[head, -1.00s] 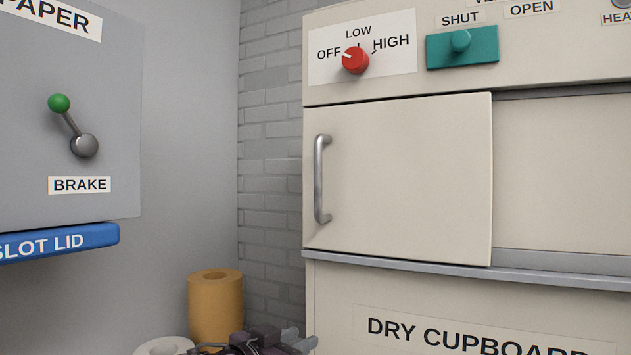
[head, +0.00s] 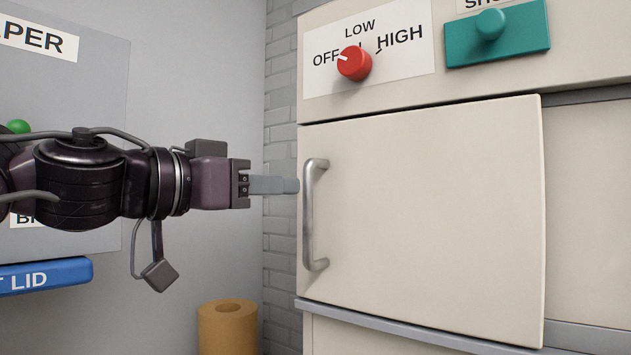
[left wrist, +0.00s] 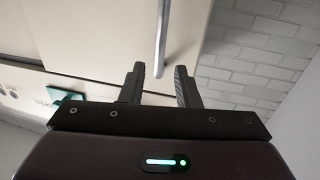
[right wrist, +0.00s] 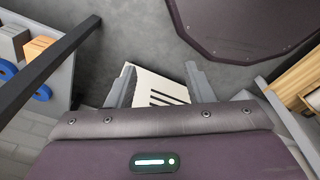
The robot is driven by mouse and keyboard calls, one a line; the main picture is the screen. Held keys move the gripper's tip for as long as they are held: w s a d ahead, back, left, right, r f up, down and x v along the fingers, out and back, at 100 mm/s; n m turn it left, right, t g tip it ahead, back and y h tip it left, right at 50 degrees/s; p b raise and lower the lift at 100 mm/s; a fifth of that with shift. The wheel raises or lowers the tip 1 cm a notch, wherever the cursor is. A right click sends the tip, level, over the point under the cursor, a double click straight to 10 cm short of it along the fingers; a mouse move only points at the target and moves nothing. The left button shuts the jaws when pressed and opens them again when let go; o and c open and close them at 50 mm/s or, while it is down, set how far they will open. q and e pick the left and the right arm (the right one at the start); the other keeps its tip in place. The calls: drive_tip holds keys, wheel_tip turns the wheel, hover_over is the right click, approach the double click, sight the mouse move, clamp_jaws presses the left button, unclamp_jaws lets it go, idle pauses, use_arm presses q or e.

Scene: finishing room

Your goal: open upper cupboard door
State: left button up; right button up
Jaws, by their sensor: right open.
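The cream upper cupboard door (head: 440,210) is a flat panel that sits shut in the head view. Its grey vertical bar handle (head: 310,215) is on the left side. My left gripper (head: 292,185) points right, just left of the handle's upper half. In the left wrist view its two fingers (left wrist: 160,72) are apart, with the handle (left wrist: 162,40) ahead of the gap between them; nothing is held. My right gripper (right wrist: 160,76) shows only in the right wrist view, open, away from the cupboard.
Above the door are a red knob (head: 354,63) and a teal slider (head: 497,33). A grey ledge (head: 420,335) runs below the door. A blue slot lid (head: 45,277) and an orange roll (head: 228,327) are at left. A white lined sheet (right wrist: 155,88) lies beyond my right fingers.

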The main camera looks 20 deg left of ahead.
use_arm(q)
drive_tip(key=p+x, duration=0.2)
drive_tip(key=x, duration=0.4)
drive_tip(key=shift+w+d+p, duration=0.2)
drive_tip(key=shift+w+p, duration=0.05)
drive_tip(key=shift+p, duration=0.05)
drive_tip(key=shift+s+a, duration=0.15)
drive_tip(key=shift+c, duration=0.4)
use_arm(e)
drive_tip(key=r, duration=0.1)
drive_tip(key=a+r, duration=0.1)
drive_tip(key=r, duration=0.1)
drive_tip(key=shift+s, duration=0.15)
use_arm(q)
clamp_jaws()
use_arm(e)
drive_tip(key=shift+s, duration=0.45)
